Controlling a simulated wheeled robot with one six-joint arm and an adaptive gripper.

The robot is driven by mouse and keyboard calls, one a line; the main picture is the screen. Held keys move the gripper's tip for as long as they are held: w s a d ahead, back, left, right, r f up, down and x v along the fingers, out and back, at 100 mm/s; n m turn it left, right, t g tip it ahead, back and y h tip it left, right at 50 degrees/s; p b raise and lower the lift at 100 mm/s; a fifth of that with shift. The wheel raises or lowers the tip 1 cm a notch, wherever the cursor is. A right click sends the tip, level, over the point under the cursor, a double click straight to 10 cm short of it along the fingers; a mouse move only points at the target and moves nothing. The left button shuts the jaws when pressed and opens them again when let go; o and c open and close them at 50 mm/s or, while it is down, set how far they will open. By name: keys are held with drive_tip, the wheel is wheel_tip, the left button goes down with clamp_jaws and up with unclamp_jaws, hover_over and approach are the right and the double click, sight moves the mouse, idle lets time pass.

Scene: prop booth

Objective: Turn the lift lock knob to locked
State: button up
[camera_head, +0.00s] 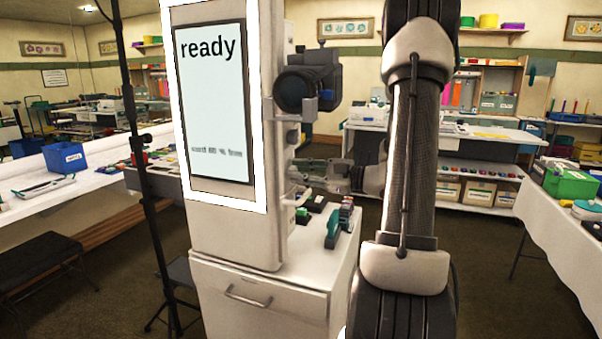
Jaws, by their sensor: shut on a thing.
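The photo booth (278,235) is a tall white column with a lit screen that reads "ready". My gripper (299,176) reaches in from the right, level with the lower part of the booth's right side. Its fingers are shut on a small part at that side, which I take to be the lift lock knob. The knob is mostly hidden by the fingers and too small for me to read its angle or any marking. A black camera (305,85) is mounted higher on the same side.
A white cabinet (262,292) carries the booth, with a teal stapler-like item (333,228) and small items on top beneath my gripper. A black stand pole (140,165) is at left. Side tables with craft supplies line the room; dark floor lies between.

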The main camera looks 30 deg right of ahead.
drive_tip(key=shift+f+m+t, duration=0.1)
drive_tip(key=shift+m+t, duration=0.3)
drive_tip(key=shift+m, duration=8)
drive_tip(key=o, duration=1.1)
drive_tip(key=shift+c, duration=0.2)
drive_tip(key=v, duration=1.2)
drive_tip(key=shift+s, duration=0.1)
